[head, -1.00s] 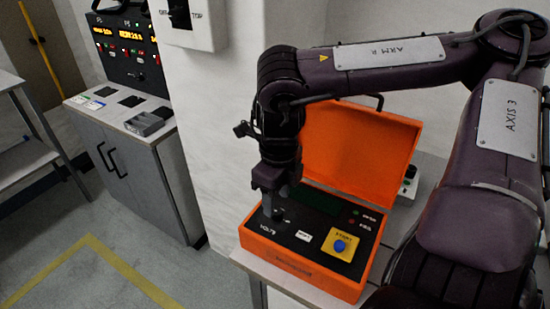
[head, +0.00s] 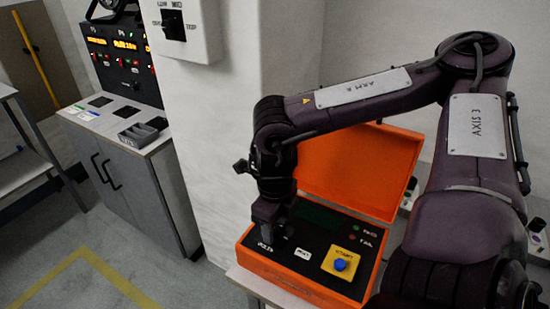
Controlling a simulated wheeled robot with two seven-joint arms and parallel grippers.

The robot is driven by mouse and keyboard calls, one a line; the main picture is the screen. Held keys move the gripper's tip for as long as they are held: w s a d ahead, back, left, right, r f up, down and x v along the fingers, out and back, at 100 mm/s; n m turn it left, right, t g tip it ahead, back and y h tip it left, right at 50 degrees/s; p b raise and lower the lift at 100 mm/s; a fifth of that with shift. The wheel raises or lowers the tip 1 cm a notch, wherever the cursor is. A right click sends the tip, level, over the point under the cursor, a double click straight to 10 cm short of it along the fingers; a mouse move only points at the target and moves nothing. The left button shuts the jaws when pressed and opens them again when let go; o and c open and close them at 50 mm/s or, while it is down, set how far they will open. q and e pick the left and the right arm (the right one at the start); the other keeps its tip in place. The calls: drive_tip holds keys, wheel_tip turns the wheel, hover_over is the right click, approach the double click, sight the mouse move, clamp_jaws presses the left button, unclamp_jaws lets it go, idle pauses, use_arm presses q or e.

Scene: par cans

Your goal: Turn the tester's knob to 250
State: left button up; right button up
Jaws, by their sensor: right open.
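The tester is an open orange case (head: 300,282) with its lid (head: 362,165) raised, on a pale bench. Its black panel carries a yellow plate with a blue button (head: 340,264), a white label and small PASS and FAIL lamps. My right gripper (head: 268,234) points down over the panel's left part, above the printed knob label, and is open. The knob is hidden behind or between the fingers, so its setting cannot be read, and I cannot tell whether they touch it. My left gripper is not in view.
A switch box (head: 180,28) is fixed to the white pillar left of the case. A grey cabinet (head: 130,175) with a lit control panel (head: 122,60) stands further left. Yellow tape marks the open floor. The raised lid stands close behind my right gripper.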

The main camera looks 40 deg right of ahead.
drive_tip(key=c, duration=1)
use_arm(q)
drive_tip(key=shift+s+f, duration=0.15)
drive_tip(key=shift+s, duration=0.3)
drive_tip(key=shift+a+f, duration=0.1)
